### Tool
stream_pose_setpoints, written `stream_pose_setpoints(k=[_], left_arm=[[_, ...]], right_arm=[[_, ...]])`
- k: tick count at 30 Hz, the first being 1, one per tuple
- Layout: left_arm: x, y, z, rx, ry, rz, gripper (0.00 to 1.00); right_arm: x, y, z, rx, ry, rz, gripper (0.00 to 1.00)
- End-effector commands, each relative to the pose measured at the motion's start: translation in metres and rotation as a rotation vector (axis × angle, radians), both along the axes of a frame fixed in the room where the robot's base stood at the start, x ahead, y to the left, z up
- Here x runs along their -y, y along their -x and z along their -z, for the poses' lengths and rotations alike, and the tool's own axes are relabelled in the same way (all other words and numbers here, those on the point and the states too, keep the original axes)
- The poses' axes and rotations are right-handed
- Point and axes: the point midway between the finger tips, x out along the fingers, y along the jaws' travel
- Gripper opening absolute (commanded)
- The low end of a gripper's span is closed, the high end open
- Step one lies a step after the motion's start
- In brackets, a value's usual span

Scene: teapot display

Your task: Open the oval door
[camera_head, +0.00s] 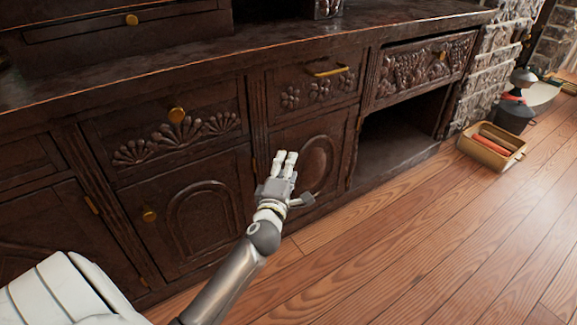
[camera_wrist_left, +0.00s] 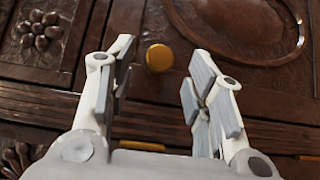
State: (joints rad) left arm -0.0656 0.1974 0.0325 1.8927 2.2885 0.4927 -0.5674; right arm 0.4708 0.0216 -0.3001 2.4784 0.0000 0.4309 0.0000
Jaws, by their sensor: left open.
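The oval door (camera_head: 318,158) is a dark carved wooden cabinet door with a raised oval, below a flower-carved drawer. It looks shut. My left gripper (camera_head: 294,178) is in front of its left part and hides some of it. In the left wrist view, the oval panel (camera_wrist_left: 235,25) is at the upper right. The door's round golden knob (camera_wrist_left: 159,58) shows in the gap between the open, empty fingers of my left gripper (camera_wrist_left: 162,80), a little beyond them. The knob is hidden in the head view. My right gripper is not in view.
The arched door (camera_head: 200,210) with a golden knob (camera_head: 149,215) is to the left. The flower drawer (camera_head: 318,88) has a golden bar handle (camera_head: 328,71). An open dark niche (camera_head: 400,130) lies to the right. A box (camera_head: 491,146) stands on the wooden floor, which is otherwise clear in front.

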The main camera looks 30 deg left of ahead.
Motion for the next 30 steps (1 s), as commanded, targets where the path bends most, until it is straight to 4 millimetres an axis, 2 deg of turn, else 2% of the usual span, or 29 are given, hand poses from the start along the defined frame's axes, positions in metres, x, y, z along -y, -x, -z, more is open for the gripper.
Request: stream_pose_setpoints(k=[3, 7, 19, 30], left_arm=[[-0.006, -0.014, 0.002, 0.003, -0.001, 0.000, 0.47], [-0.010, -0.024, 0.001, 0.001, -0.002, 0.000, 0.47], [-0.012, -0.028, 0.000, 0.000, -0.001, 0.000, 0.47], [-0.012, -0.028, 0.000, -0.001, 0.000, 0.000, 0.00]], right_arm=[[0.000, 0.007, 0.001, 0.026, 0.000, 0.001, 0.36], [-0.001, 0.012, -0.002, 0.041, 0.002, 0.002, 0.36], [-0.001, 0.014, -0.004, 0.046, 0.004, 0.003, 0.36], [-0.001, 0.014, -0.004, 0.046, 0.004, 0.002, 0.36]])
